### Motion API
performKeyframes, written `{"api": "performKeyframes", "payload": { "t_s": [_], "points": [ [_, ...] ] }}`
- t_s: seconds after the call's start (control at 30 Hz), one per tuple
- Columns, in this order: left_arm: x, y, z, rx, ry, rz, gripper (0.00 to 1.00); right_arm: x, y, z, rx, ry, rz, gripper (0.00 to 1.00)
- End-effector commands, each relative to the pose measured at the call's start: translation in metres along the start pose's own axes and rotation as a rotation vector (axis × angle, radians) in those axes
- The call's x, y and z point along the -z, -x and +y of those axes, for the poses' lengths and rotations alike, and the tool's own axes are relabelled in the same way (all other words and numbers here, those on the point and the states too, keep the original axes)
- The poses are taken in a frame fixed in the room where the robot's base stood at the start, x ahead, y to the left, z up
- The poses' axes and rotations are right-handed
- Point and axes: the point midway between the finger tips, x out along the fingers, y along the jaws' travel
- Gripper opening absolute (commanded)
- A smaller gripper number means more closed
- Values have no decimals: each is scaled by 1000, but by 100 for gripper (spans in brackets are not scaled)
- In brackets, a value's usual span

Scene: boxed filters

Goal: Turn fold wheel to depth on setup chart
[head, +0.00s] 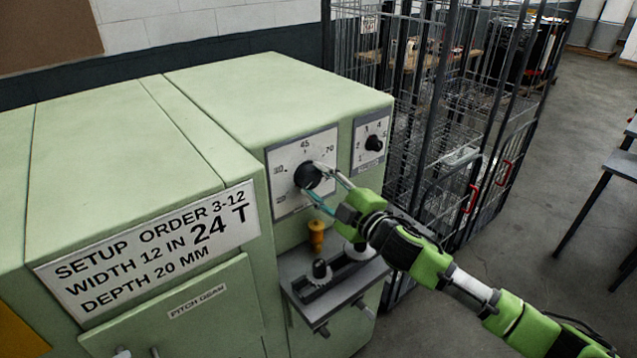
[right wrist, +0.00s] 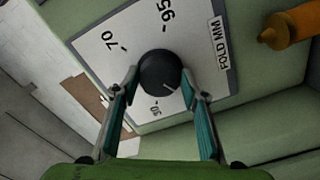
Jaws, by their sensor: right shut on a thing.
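The fold wheel (head: 307,177) is a black round knob on a white dial plate (head: 288,157) on the green machine's front. In the right wrist view the knob (right wrist: 158,68) sits beside a "FOLD MM" label, with marks such as 70 and 95 around it. Its pale pointer line faces lower right in that view; the number it meets is unclear. My right gripper (right wrist: 162,86) is shut on the knob, one finger on each side. It also shows in the head view (head: 320,180). The setup chart (head: 150,250) reads "Setup order 3-12, width 12 in, 24 T, depth 20 mm".
A smaller dial (head: 373,143) is right of the fold plate. An orange-yellow knob (head: 317,236) and a grey ledge with a black knob (head: 320,269) lie below. A wire cage cart (head: 470,130) stands close on the right. Open floor (head: 520,250) lies beyond it.

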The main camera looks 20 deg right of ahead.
Motion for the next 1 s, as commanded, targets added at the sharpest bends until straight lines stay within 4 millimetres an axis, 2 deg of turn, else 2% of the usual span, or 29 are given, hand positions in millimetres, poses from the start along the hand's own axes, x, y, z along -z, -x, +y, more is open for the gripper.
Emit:
{"api": "performKeyframes", "payload": {
  "t_s": [0.23,0.27,0.3,0.33,0.73,0.87,1.0],
  "points": [
    [0,0,0,0,0,0,26,0,0,1,-1,3,1,18],
    [0,0,0,0,0,0,26,0,0,1,-1,3,1,45],
    [0,0,0,0,0,0,26,0,0,1,-1,2,1,55],
    [0,0,0,0,0,0,26,0,0,1,-1,2,1,57],
    [-2,0,0,0,1,-1,26,0,4,0,1,-1,0,57],
    [-1,0,0,0,1,-1,26,-1,19,-1,2,-1,-1,57],
    [0,0,0,0,0,0,26,-2,44,-2,4,-2,-2,57]
  ]
}}
